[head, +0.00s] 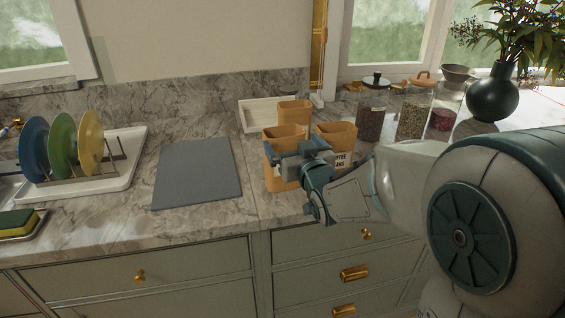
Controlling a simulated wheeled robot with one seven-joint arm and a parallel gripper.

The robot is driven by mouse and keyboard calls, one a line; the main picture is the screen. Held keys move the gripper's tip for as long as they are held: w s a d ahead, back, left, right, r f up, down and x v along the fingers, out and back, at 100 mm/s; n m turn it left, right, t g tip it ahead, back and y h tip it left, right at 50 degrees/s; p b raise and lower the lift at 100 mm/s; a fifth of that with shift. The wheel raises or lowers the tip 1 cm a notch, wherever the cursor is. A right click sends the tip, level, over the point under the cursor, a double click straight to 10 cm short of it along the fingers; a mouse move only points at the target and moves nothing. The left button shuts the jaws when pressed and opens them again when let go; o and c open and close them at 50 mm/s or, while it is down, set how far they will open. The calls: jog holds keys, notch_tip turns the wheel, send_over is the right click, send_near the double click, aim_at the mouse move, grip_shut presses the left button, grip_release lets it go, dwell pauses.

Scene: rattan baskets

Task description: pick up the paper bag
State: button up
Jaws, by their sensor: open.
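Several tan paper-bag-like containers stand close together on the counter. One (283,133) is at the front left, one (296,110) at the back, and one (337,130) at the right. A printed label (342,160), seemingly reading coffee beans, shows beside my wrist. I cannot tell which container is the paper bag of the task. My gripper (301,151) is open, in front of and over the upper part of the front left container. It hides much of that container, so I cannot tell whether the fingers touch it or are around it.
A pale wooden tray (252,112) is behind the containers. Glass jars (371,120) and a dark vase (493,95) with a plant stand at the right. A grey board (197,172) lies left, then a dish rack (125,172) with plates. My arm covers the right front.

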aim_at(280, 129)
jog(key=shift+f+p+x, duration=0.15)
jog(key=shift+p+x, duration=0.35)
jog(key=shift+x, duration=1.6)
jog(key=shift+f+p+x, duration=0.15)
jog(key=shift+p+x, duration=0.3)
jog(key=shift+x, duration=1.65)
jog(key=shift+a, duration=0.1)
jog(key=c, duration=1.5)
jog(key=shift+r, duration=0.15)
